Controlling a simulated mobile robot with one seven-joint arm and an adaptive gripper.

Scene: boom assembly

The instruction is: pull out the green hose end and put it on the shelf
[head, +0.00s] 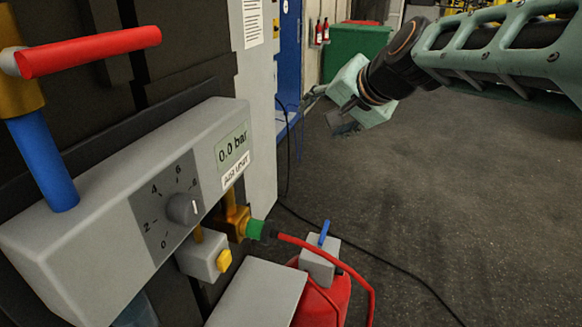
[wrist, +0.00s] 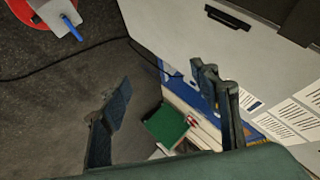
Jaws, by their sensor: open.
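The green hose end (head: 255,229) sits against a brass fitting (head: 235,217) under the front of the grey air unit (head: 120,200). A red hose (head: 325,252) runs from it to the right and bends down. A grey flat surface (head: 257,293), which looks like the shelf, lies below the fitting. My gripper (head: 327,108) is up and right of the hose end, well apart from it. In the wrist view its two fingers (wrist: 160,78) are spread with nothing between them. The hose end does not show in the wrist view.
A red tank (head: 335,297) with a grey box and blue lever (head: 323,233) stands right of the shelf. A red-handled lever (head: 90,52) rises at the left. The unit's display (head: 233,146) reads 0.0 bar. A black cable crosses the open floor (head: 440,190).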

